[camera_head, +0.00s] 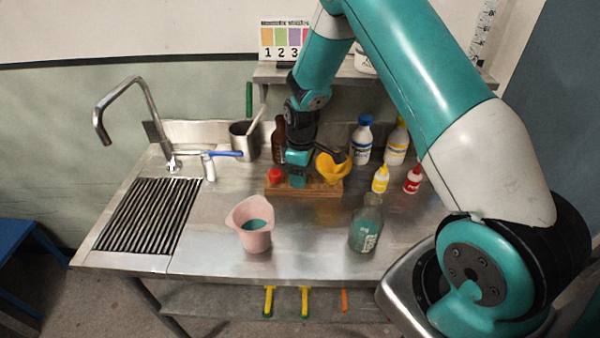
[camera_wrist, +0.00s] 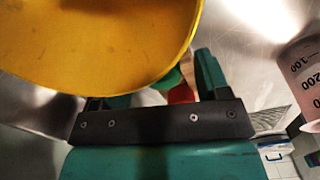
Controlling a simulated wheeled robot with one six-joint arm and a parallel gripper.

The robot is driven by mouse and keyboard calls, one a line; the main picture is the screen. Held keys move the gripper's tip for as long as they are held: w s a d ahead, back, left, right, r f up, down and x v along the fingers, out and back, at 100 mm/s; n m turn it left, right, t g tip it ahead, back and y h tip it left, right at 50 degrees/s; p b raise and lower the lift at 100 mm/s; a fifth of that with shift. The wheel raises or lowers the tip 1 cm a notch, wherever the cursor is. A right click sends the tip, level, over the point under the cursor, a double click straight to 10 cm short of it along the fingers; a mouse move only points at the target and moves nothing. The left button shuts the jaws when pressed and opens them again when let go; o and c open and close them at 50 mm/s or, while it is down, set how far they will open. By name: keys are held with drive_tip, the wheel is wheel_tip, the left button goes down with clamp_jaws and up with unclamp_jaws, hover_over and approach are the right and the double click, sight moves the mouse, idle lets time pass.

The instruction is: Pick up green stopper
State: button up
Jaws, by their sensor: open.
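A wooden rack (camera_head: 325,189) stands on the steel worktop, with a red stopper (camera_head: 275,175) at its left end. My gripper (camera_head: 298,182) points down over the left part of the rack, just right of the red stopper. In the wrist view, my open fingers (camera_wrist: 160,88) stand apart. A small green piece, seemingly the green stopper (camera_wrist: 168,79), shows between them, partly covered by a yellow funnel-like thing (camera_wrist: 95,40). The red stopper (camera_wrist: 181,94) shows beside it.
The yellow funnel (camera_head: 333,168) is close on my gripper's right. Bottles (camera_head: 362,140) stand behind it at the right. A pink jug (camera_head: 252,224) and a glass bottle (camera_head: 365,230) stand in front. A tap (camera_head: 130,115) and drain grate (camera_head: 150,215) are left. The front middle is clear.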

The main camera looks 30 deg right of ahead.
drive_tip(key=shift+f, duration=0.4)
drive_tip(key=shift+c, duration=0.5)
drive_tip(key=c, duration=0.9)
drive_tip(key=shift+r, duration=0.1)
wheel_tip(320, 180, up, 10)
drive_tip(key=b, duration=0.2)
drive_tip(key=shift+b, duration=0.35)
wheel_tip(320, 180, up, 5)
drive_tip(key=p, duration=0.4)
